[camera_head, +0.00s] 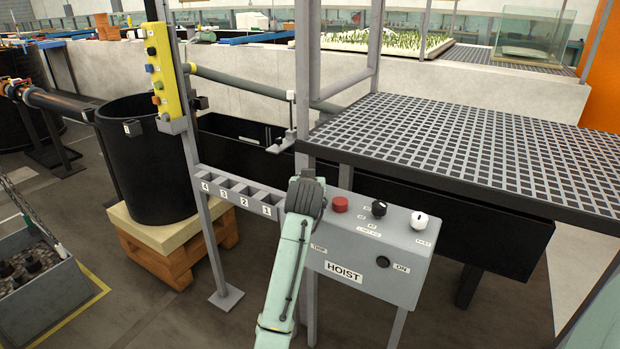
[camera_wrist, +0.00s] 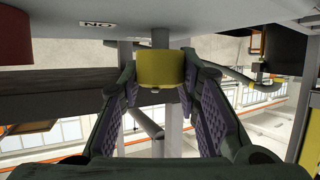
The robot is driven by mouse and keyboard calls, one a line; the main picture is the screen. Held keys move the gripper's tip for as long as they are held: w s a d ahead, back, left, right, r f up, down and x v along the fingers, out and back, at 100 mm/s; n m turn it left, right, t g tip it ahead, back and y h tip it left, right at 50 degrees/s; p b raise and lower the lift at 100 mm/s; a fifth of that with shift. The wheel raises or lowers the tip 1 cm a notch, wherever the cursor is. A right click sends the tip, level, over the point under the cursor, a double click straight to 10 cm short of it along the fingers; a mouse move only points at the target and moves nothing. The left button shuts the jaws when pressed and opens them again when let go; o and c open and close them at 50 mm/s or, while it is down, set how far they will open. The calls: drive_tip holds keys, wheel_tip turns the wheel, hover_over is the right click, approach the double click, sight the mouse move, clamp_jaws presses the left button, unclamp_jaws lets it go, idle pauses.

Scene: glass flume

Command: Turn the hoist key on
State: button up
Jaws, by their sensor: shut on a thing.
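The grey hoist box (camera_head: 345,280) stands on legs, with "HOIST" and "ON" on its front. In the wrist view my gripper (camera_wrist: 160,86) has its two padded fingers closed around a yellow piece (camera_wrist: 160,66), which appears to be the head of the hoist key. An upside-down "ON" label (camera_wrist: 98,23) shows beside it on the pale panel (camera_wrist: 200,14). In the head view my own arm covers the left part of the box, and my fingers and the key are hidden behind it. The key's exact angle is hard to tell.
On the box top are a red button (camera_head: 340,204), a black selector (camera_head: 379,208) and a white knob (camera_head: 419,220). A black round fitting (camera_head: 382,262) is on its front. A yellow pendant (camera_head: 160,68) hangs on the left post. A grating platform (camera_head: 480,150) overhangs behind.

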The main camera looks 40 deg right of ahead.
drive_tip(key=n+t+y, duration=0.2)
drive_tip(key=n+y, duration=0.1)
drive_tip(key=shift+d+n+y, duration=0.1)
drive_tip(key=shift+n+y, duration=0.2)
drive_tip(key=shift+y, duration=0.1)
drive_tip(key=shift+n+t+y+b, duration=0.3)
drive_tip(key=shift+n+t+y, duration=0.2)
drive_tip(key=shift+n+y, duration=1.4)
drive_tip(key=o, duration=1.2)
drive_tip(key=v, duration=1.2)
